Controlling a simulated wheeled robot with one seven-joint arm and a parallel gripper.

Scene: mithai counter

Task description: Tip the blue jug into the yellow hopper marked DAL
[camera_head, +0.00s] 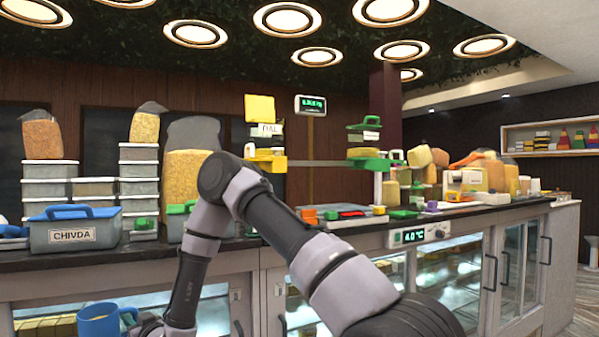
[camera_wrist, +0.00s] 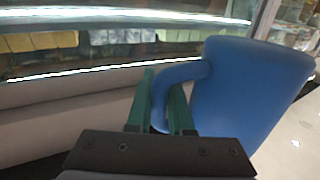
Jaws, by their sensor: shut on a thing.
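The blue jug (camera_head: 98,325) is at the bottom left of the head view, in front of the counter and below its top. It looks roughly upright, with something yellowish inside its mouth. In the wrist view the jug (camera_wrist: 245,95) fills the right side, and the green fingers of my gripper (camera_wrist: 160,108) are shut on its handle. The yellow hopper (camera_head: 259,108) stands on the counter behind my arm, with a white DAL label (camera_head: 266,130) below it. My arm hides part of the hopper's stand.
The dark counter top (camera_head: 390,227) is crowded. A blue-lidded CHIVDA box (camera_head: 73,235) stands at its left front edge, with stacked tubs (camera_head: 138,180) behind. A green-topped dispenser (camera_head: 365,150) stands right of the hopper. Glass display doors (camera_head: 450,270) front the counter.

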